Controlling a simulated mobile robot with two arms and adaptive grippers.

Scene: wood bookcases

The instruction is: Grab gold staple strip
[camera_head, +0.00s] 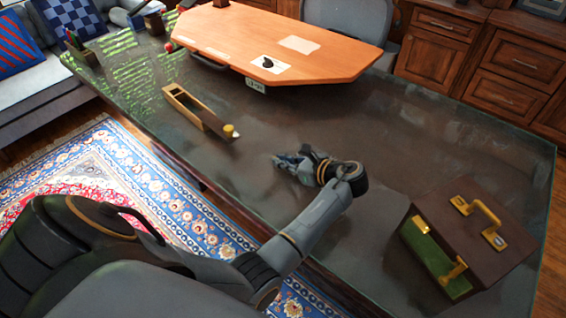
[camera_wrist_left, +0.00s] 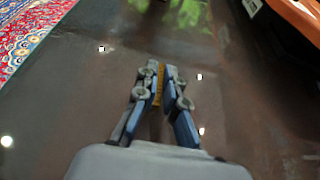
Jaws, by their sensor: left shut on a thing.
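The gold staple strip (camera_wrist_left: 159,84) is a thin yellow-gold bar in the left wrist view. It lies lengthwise between the fingertips of my left gripper (camera_wrist_left: 160,80), which is shut on it. In the head view my left gripper (camera_head: 284,162) is over the middle of the dark glass-topped table (camera_head: 410,120), and the strip cannot be made out there. I cannot tell whether the strip touches the table. My right gripper is in neither view.
A long wooden box (camera_head: 198,112) lies left of the gripper. An orange wooden board (camera_head: 250,40) is at the back. A brown case (camera_head: 485,250) with gold handles and green lining stands at the right. The table between them is clear.

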